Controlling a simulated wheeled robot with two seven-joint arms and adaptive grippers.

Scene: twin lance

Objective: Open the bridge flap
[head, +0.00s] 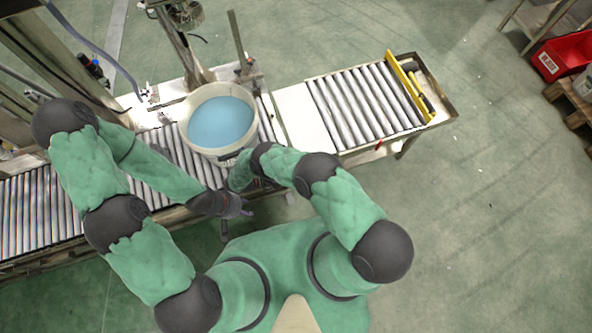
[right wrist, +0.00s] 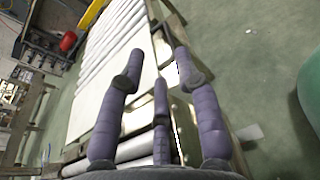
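The bridge flap (head: 303,118) is a flat pale plate between the two roller conveyor sections in the head view. It lies level with the rollers and also shows behind the fingers in the right wrist view (right wrist: 143,85). My right gripper (right wrist: 158,72) has its purple-grey fingers spread over the near edge of the plate, with nothing between them. In the head view it is mostly hidden by my right arm, near the bucket. My left gripper (head: 236,206) is at the conveyor's front edge, left of the flap. Its fingers are too small to read.
A white bucket of blue liquid (head: 220,122) stands on the left conveyor (head: 42,212), close to my arms. The right conveyor (head: 365,103) is empty, with a yellow bar (head: 408,86) near its far end. Open floor lies to the right.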

